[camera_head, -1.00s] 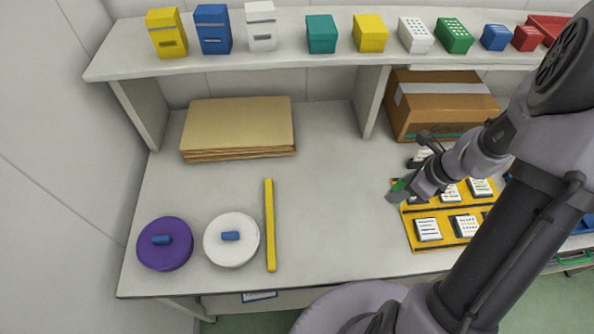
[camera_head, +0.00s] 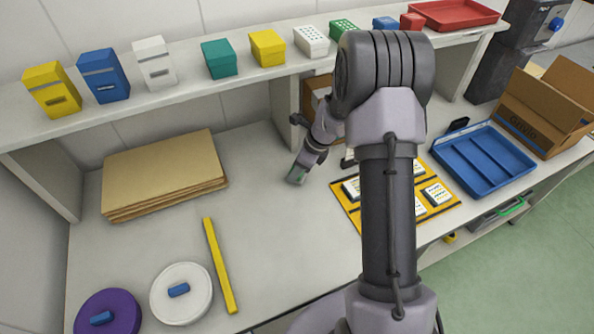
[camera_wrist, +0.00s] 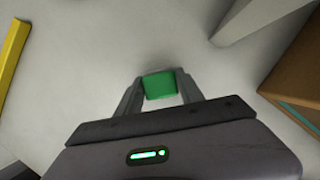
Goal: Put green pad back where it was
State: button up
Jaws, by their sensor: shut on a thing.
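My gripper (camera_head: 297,176) is shut on the green pad (camera_wrist: 159,85), which sits between the two fingertips in the wrist view. In the head view, only a little green shows at the gripper's end. The gripper hangs over bare grey tabletop, left of the yellow tray (camera_head: 348,207) with white cards. The height of the pad above the table is hard to tell.
A cardboard stack (camera_head: 165,175), a yellow bar (camera_head: 220,265), a white disc (camera_head: 181,293) and a purple disc (camera_head: 107,314) lie to the left. A shelf with several coloured boxes runs behind. A blue tray (camera_head: 483,158) and an open carton (camera_head: 545,105) are right.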

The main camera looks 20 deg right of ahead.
jog(key=o, duration=1.3)
jog(key=a+p+v, duration=0.1)
jog(key=p+v, duration=0.3)
jog(key=v, duration=0.9)
jog(key=s+a+r+n, duration=0.2)
jog(key=a+r+n, duration=0.3)
jog(key=r, duration=0.3)
jog(key=s+a+r+n, duration=0.3)
jog(key=s+a+n, duration=0.1)
jog(key=s+n, duration=0.2)
jog(key=s+a+r+n+t, duration=0.1)
jog(key=s+a+r+n, duration=0.3)
jog(key=s, duration=0.5)
jog(key=s+a+r+n+t+h, duration=0.1)
jog(key=s+a+r+n, duration=0.3)
jog(key=s+n, duration=0.3)
jog(key=shift+s+a+n, duration=0.2)
jog(key=shift+s+n, duration=0.05)
jog(key=shift+n, duration=0.15)
